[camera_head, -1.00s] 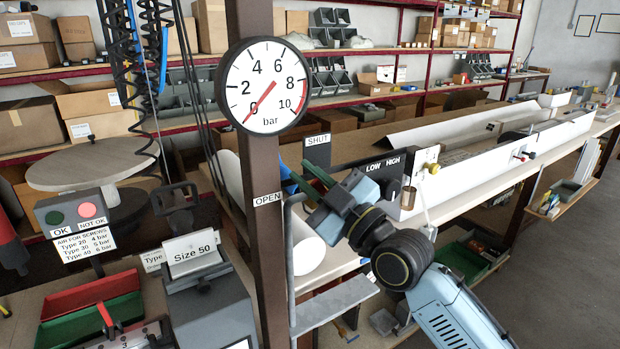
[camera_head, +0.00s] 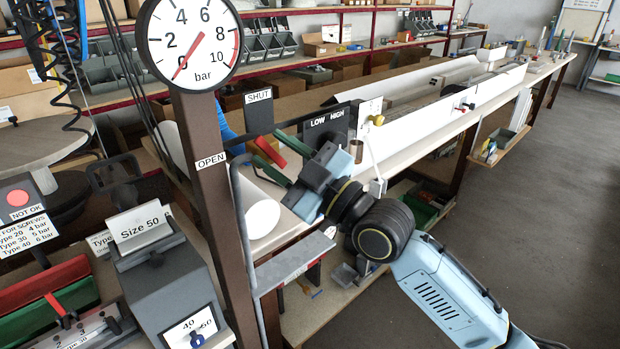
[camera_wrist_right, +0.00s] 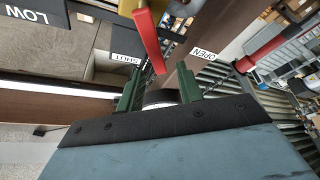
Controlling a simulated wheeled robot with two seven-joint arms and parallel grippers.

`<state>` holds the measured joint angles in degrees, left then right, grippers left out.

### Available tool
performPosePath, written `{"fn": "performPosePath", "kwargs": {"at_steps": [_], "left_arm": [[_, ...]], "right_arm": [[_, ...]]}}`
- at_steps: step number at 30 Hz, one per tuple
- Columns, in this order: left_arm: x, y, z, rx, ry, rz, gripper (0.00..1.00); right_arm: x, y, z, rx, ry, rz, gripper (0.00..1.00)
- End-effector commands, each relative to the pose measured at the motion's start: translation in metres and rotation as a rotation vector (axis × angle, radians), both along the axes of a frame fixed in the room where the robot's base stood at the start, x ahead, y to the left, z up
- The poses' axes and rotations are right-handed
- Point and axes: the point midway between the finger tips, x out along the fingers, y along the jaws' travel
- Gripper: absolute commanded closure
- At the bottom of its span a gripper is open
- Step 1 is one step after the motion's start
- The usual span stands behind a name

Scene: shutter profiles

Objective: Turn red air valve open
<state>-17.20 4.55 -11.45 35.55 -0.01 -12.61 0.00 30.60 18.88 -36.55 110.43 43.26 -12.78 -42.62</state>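The red valve handle (camera_head: 270,152) shows between the two green fingers of my right gripper (camera_head: 264,147), beside the brown post. In the right wrist view the red handle (camera_wrist_right: 150,42) hangs from a brass-yellow body, its lower end near the gap between the green fingers (camera_wrist_right: 160,88). The fingers are apart, and I see no contact with the handle. A SHUT label (camera_head: 258,97) is above the handle, and an OPEN label (camera_head: 211,160) is on the post. The pressure gauge (camera_head: 188,40) reads about 0 bar. My left gripper is not in view.
The brown post (camera_head: 222,215) and a grey bent rail (camera_head: 242,250) stand close left of my right gripper. A LOW/HIGH box (camera_head: 327,128) is just behind it. A long bench with white profiles (camera_head: 440,125) runs back right. Floor at right is clear.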

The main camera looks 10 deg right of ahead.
Motion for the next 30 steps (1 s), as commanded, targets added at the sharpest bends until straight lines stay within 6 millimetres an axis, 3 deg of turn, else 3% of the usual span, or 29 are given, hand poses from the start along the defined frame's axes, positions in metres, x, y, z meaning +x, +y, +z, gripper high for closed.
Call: {"fn": "performPosePath", "kwargs": {"at_steps": [9, 23, 27, 30], "left_arm": [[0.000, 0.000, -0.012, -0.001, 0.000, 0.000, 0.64], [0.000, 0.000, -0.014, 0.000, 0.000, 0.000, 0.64], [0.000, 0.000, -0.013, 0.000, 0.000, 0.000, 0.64], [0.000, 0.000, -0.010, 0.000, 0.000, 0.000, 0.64]], "right_arm": [[-0.039, -0.046, -0.021, -0.002, 0.001, -0.001, 0.64], [-0.048, -0.056, -0.024, 0.001, -0.001, 0.000, 0.64], [-0.046, -0.061, -0.016, -0.013, -0.050, -0.026, 0.81], [-0.042, -0.078, 0.009, -0.064, -0.235, -0.119, 0.94]]}}
